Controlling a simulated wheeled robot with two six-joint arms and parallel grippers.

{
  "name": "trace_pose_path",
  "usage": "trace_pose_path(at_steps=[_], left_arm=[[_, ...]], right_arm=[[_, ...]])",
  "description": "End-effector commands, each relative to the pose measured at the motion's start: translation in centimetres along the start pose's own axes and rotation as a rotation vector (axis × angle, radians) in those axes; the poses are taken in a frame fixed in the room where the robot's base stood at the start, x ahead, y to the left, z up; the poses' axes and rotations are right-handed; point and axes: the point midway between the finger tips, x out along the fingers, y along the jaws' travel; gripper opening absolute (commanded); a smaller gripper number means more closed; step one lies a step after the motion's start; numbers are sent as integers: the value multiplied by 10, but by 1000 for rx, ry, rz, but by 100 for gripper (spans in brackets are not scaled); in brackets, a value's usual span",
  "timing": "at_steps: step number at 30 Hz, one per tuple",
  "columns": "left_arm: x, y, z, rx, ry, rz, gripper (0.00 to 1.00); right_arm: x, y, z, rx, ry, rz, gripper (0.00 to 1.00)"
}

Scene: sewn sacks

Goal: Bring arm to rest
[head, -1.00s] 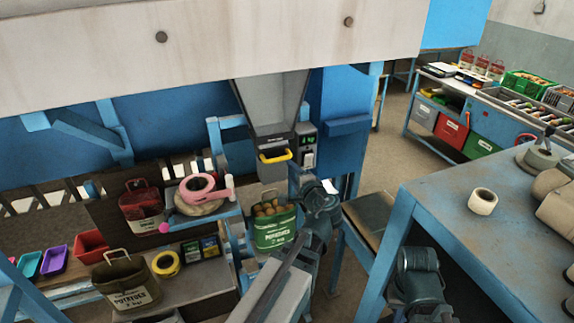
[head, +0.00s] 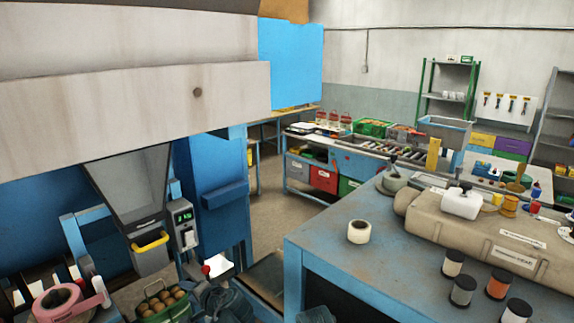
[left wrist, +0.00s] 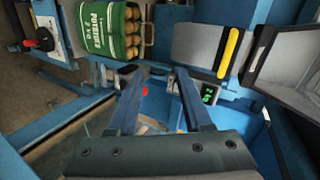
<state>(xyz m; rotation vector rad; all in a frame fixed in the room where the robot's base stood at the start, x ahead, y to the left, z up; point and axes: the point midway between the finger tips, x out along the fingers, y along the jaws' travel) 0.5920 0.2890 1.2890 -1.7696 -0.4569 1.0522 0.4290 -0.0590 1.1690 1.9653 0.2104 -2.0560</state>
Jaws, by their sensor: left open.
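My left gripper (head: 218,292) is at the bottom edge of the head view, just right of the green potato sack (head: 164,304). In the left wrist view my left gripper (left wrist: 157,74) has its two fingers apart with nothing between them. The green sack (left wrist: 108,30), full of potatoes, shows there beyond the fingertips, clear of them. Its handle stands up in the head view. My right gripper is not in view; only a dark piece, perhaps of my right arm, shows at the bottom edge.
The hopper chute (head: 130,190) with a yellow-handled gate (head: 150,243) hangs above the sack. A control box (head: 183,225) is beside it.

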Motion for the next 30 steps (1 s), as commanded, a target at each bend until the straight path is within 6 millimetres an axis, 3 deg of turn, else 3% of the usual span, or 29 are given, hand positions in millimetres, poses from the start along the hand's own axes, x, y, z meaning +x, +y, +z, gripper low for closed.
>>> trace_pose_path(at_steps=[1, 6, 12, 15, 18, 21, 30], left_arm=[[5, 55, 5, -37, -17, 84, 50], [-15, 178, 16, -131, -106, 377, 50], [-61, 300, 30, -156, -215, 702, 50], [-85, 340, 36, -147, -262, 827, 50], [-104, 366, 42, -132, -296, 916, 50], [-116, 378, 45, -121, -316, 967, 50], [-122, 380, 46, -117, -326, 989, 50]], right_arm=[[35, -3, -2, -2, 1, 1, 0], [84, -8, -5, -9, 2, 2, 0], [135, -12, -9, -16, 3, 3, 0], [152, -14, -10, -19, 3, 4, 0], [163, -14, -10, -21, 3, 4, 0], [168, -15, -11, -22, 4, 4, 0], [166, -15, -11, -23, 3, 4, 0]])
